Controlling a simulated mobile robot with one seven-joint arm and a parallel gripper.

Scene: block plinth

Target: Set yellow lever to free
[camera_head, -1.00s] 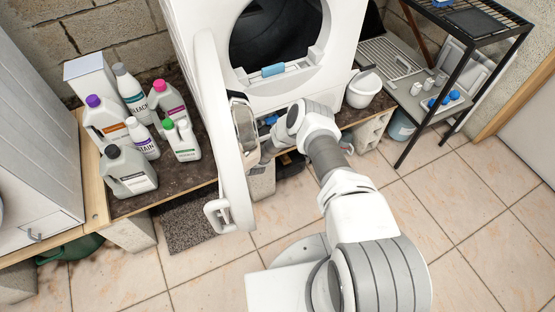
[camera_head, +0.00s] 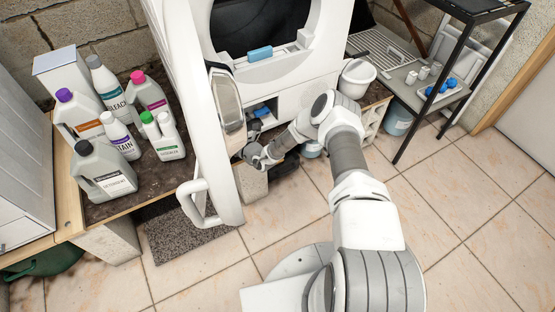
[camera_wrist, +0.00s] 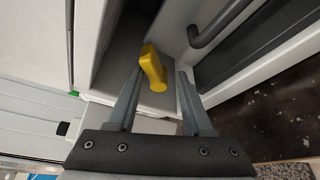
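The yellow lever (camera_wrist: 152,68) shows in the wrist view. It stands up from a grey surface in a pale recess, just beyond and between my fingertips. My gripper (camera_wrist: 160,88) is open, with one finger on each side of the lever and gaps showing. I cannot tell how deep the lever sits between the fingers. In the head view my gripper (camera_head: 258,155) is low in front of the white machine (camera_head: 290,97), to the right of its open door (camera_head: 193,100). The lever cannot be made out there, and no marking for "free" is readable.
The open door with its handle (camera_head: 195,203) stands close on the left of my gripper. Several bottles (camera_head: 104,170) stand on the dark worktop at left. A white tub (camera_head: 357,78) and a metal rack (camera_head: 440,85) are at right.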

